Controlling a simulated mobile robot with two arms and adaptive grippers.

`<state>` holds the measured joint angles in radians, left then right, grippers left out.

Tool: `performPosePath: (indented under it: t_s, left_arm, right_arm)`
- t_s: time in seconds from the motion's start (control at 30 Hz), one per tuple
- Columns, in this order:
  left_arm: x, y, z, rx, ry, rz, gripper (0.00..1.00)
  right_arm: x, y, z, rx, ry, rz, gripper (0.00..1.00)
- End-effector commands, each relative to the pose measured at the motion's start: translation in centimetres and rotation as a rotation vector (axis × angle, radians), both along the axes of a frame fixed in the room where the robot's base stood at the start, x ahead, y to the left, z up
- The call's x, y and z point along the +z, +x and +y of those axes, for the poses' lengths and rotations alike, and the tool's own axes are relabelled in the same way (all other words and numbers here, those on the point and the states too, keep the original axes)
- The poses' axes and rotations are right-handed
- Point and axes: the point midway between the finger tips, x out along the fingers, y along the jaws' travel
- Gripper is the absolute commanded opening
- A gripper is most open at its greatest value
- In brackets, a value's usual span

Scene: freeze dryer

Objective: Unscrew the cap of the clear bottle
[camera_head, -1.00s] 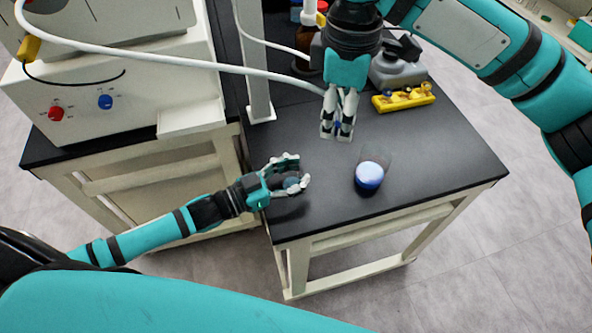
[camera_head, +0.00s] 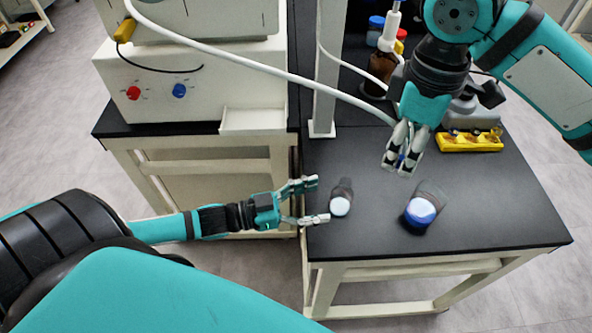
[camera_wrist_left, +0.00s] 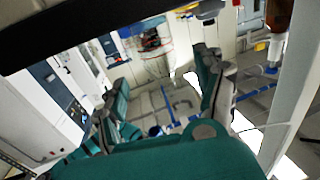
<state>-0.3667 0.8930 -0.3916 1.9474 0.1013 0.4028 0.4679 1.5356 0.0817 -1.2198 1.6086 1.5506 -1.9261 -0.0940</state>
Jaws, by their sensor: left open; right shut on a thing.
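A small clear bottle (camera_head: 341,197) with a pale, whitish end facing me stands on the black table. My right gripper (camera_head: 396,164) is above the table between and behind the bottles. In the left wrist view my left gripper's fingers (camera_wrist_left: 165,100) are spread; I cannot make out a bottle there.
A yellow rack (camera_head: 470,142) and a grey-capped container (camera_head: 470,112) stand at the back right. A brown bottle (camera_head: 380,70) is behind my right gripper. A white post (camera_head: 326,75) and a hanging white hose (camera_head: 250,68) are at the left back. The front right tabletop is clear.

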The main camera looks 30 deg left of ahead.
Motion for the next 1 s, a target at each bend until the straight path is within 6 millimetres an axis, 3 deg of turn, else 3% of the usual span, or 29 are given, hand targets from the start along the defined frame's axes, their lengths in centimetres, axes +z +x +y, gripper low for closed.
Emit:
performPosePath:
  t_s: [0.23,0.67,0.77,0.87,0.97,1.0]
  left_arm:
    - [-0.1,-2.8,2.6,0.0,0.001,0.004,0.71]
    - [-0.6,-3.1,3.6,0.016,0.009,0.006,0.71]
    - [-2.8,-2.3,4.9,0.07,0.043,0.03,0.71]
    - [-6.7,-1.4,7.3,0.162,0.106,0.078,0.71]
    - [-12.4,-1.1,10.4,0.28,0.189,0.161,0.71]
    - [-15.1,-1.3,11.8,0.33,0.227,0.205,0.71]
  right_arm:
    - [0.0,0.0,0.0,0.0,0.0,0.0,0.0]
    - [0.0,0.0,0.0,0.0,0.0,0.0,0.0]
    - [0.0,0.0,0.0,0.0,0.0,0.0,0.0]
    - [0.0,0.0,0.0,0.0,0.0,0.0,0.0]
    - [0.0,0.0,0.0,0.0,0.0,0.0,0.0]
    - [0.0,0.0,0.0,0.0,0.0,0.0,0.0]
